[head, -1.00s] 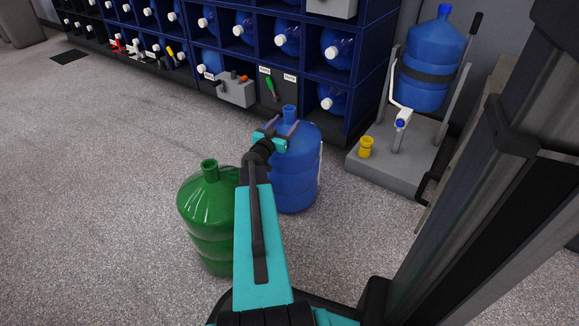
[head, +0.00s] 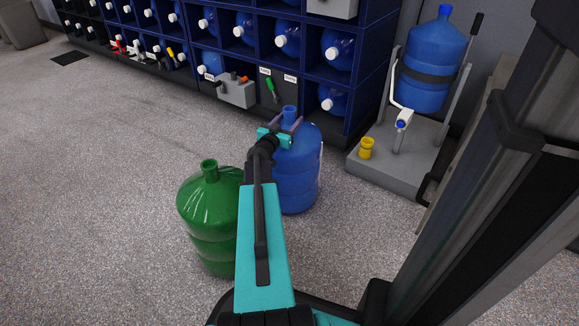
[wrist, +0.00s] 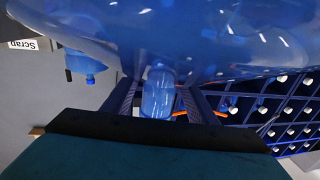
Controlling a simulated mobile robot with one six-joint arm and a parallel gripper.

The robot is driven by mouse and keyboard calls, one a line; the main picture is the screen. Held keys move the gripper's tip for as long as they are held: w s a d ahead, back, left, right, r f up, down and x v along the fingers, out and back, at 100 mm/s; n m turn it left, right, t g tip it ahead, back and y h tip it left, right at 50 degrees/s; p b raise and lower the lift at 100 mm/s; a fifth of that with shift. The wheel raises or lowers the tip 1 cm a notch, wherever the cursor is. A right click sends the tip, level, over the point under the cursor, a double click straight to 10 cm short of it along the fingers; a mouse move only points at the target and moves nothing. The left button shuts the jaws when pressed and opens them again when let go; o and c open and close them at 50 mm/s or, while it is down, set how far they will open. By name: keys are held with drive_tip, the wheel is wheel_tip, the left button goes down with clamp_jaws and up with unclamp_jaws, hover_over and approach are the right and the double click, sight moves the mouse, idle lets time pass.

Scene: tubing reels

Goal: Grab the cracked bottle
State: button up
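A blue bottle (head: 298,175) stands upright on the floor, with a pale strip at its right edge. A green bottle (head: 208,215) stands upright to its left, partly behind my arm. I cannot make out a crack on either. My gripper (head: 286,122) is at the blue bottle's neck. In the wrist view the blue bottle's body (wrist: 240,40) fills the top, and its neck (wrist: 158,92) lies between my gripper's spread fingers (wrist: 163,100), with gaps on both sides. The gripper is open and does not hold the neck.
A dark blue rack (head: 375,75) of capped blue bottles runs along the back. A tilting stand (head: 385,178) on a grey base holds another blue bottle (head: 432,62) at the right. A yellow cup (head: 366,148) sits on that base.

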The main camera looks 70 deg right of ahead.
clamp_jaws()
drive_tip(key=shift+r, duration=0.1)
drive_tip(key=shift+r, duration=0.15)
wheel_tip(320, 180, up, 28)
drive_tip(key=p, duration=0.8)
drive_tip(key=shift+f+p, duration=0.2)
drive_tip(key=shift+p, duration=0.15)
